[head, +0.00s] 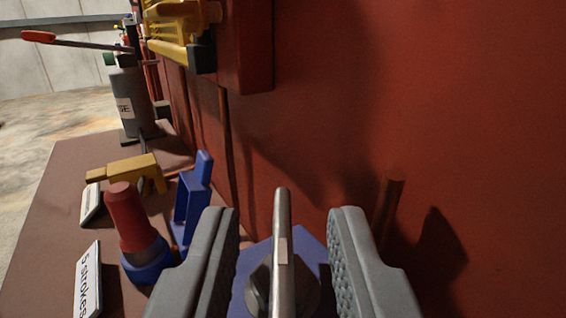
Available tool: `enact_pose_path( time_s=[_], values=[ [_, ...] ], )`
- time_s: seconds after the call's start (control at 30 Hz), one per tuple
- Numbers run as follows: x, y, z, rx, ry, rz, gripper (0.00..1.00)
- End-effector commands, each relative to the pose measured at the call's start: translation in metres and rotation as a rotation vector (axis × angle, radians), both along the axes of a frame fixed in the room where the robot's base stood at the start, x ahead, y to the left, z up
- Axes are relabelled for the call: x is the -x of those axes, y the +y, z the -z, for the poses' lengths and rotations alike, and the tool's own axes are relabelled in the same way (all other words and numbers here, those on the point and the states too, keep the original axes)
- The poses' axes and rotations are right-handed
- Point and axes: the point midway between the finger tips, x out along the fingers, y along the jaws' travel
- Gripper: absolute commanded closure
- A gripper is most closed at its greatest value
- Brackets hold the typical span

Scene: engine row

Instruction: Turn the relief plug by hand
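My gripper (284,240) is open at the bottom centre, its two grey ribbed fingers wide apart. Between them stands a metal bar (283,225) with a small pale patch, in front of a dark round knob (307,290) on a blue plate (310,250). This may be the relief plug; no label on it shows. Gaps are visible between the bar and both fingers. The lower ends of the bar and knob are cut off by the picture edge.
A red wall (450,100) rises close on the right. To the left, the brown bench (50,225) holds a red-and-blue cylinder (130,215), a blue bracket (190,205), a yellow tool (125,170), a "5 strokes" card (88,285) and a grey pump (130,95) with a red-tipped lever (80,42).

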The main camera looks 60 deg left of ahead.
Motion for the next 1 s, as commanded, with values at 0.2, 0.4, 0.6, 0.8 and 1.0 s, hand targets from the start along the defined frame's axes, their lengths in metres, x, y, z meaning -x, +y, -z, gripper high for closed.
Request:
enact_pose_path(
  time_s=[0.2, 0.4, 0.6, 0.8, 1.0],
  values=[
    [-0.008, 0.014, 0.0, -0.001, -0.001, -0.001, 0.72],
    [-0.01, 0.016, 0.0, -0.001, 0.0, 0.0, 0.72],
    [-0.009, 0.015, 0.0, -0.001, 0.0, 0.0, 0.88],
    [-0.009, 0.015, 0.0, -0.001, 0.0, 0.0, 1.0],
    [-0.009, 0.015, 0.0, -0.001, 0.001, 0.017, 1.0]
  ],
)
